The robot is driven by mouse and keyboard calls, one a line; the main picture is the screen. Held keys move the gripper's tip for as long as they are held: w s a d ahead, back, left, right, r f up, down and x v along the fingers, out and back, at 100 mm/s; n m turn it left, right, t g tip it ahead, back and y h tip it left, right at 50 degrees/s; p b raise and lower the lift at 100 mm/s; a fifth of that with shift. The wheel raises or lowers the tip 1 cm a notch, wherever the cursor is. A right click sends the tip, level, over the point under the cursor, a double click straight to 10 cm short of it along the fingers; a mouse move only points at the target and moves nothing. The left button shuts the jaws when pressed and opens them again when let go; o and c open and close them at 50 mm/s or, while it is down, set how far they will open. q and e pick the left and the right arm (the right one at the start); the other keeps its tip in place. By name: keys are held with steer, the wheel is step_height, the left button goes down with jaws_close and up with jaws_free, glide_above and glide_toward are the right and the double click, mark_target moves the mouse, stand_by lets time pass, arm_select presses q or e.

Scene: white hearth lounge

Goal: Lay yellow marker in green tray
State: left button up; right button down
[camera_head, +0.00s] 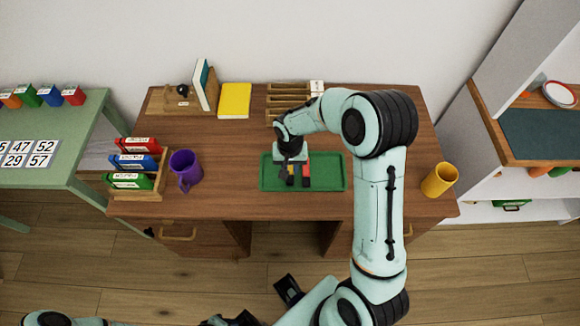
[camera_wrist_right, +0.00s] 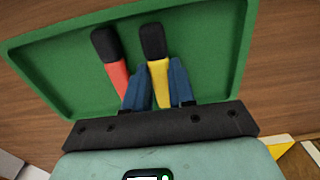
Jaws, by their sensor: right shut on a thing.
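The green tray (camera_head: 330,173) lies on the brown desk, near its front edge. My right gripper (camera_head: 291,173) points down into the left half of the tray. In the right wrist view, its blue-grey fingers (camera_wrist_right: 158,88) are shut on the yellow marker (camera_wrist_right: 160,82), which has a black cap. The marker is at the tray floor; I cannot tell whether it touches it. A red marker (camera_wrist_right: 117,78) with a black cap lies in the tray beside it, outside the fingers.
A purple mug (camera_head: 185,169) and a wooden rack (camera_head: 140,193) of red, blue and green boxes stand left of the tray. A yellow cup (camera_head: 439,180) stands at the right. A yellow book (camera_head: 235,100) and a wooden organizer (camera_head: 285,90) are at the back.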

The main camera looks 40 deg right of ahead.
steer(key=shift+f, duration=0.2)
steer(key=shift+f, duration=0.15)
steer(key=c, duration=0.9)
jaws_free()
steer(key=shift+c, duration=0.2)
steer(key=shift+r, duration=0.45)
step_height(320, 180, up, 12)
steer(key=p, duration=0.1)
steer(key=shift+f, duration=0.2)
